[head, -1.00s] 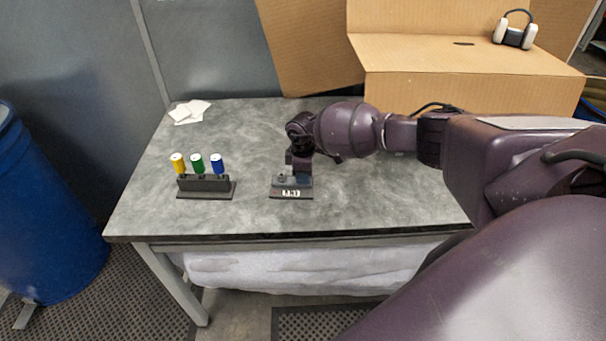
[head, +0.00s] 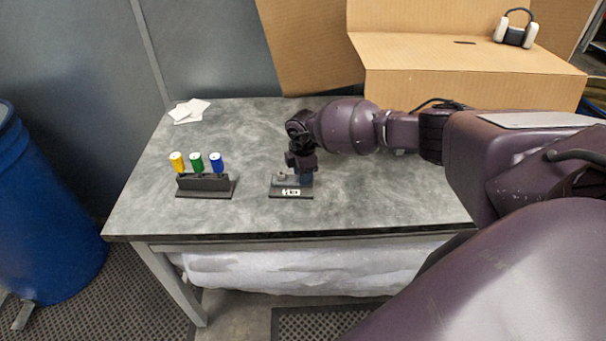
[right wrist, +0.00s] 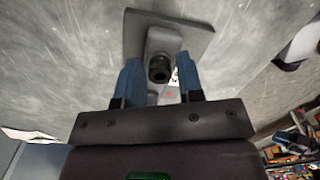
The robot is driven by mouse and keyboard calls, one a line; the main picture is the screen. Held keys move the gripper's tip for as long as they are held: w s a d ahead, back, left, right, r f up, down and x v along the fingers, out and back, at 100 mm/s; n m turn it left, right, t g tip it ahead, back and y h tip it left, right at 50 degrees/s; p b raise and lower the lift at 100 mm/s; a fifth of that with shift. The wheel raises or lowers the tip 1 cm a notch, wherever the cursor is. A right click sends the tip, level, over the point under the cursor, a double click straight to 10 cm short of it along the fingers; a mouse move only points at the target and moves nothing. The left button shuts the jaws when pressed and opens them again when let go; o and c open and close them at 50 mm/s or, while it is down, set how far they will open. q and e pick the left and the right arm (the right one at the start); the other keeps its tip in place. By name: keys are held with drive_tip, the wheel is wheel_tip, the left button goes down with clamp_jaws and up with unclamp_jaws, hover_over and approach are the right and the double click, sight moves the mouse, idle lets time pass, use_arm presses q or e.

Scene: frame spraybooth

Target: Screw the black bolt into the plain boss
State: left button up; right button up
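A dark base plate (head: 291,194) with a white label lies near the table's front edge. A grey boss (head: 281,177) stands on its left part; the right part is hidden behind my right gripper (head: 305,178). In the right wrist view, the gripper's two blue fingers (right wrist: 159,72) are spread, with a gap on each side of a round black bolt head (right wrist: 159,69). The bolt is in front of a grey boss (right wrist: 162,42) on the plate (right wrist: 198,37). I cannot tell how deep it sits. My left gripper is out of view.
A black rack (head: 206,187) with yellow, green and blue-topped pieces stands left of the plate. White papers (head: 188,111) lie at the table's back left.

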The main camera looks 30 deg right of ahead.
drive_tip(key=n+b, duration=0.1)
drive_tip(key=n, duration=0.3)
drive_tip(key=n+b, duration=0.1)
drive_tip(key=n, duration=0.1)
drive_tip(key=shift+n, duration=1.5)
drive_tip(key=n+b, duration=0.1)
drive_tip(key=n, duration=0.3)
drive_tip(key=shift+b, duration=0.4)
drive_tip(key=n+b, duration=0.1)
drive_tip(key=n, duration=0.3)
drive_tip(key=shift+f, duration=0.1)
drive_tip(key=shift+n, duration=0.5)
drive_tip(key=n+b, duration=0.1)
drive_tip(key=n, duration=0.2)
drive_tip(key=shift+b, duration=0.35)
drive_tip(key=shift+n, duration=0.8)
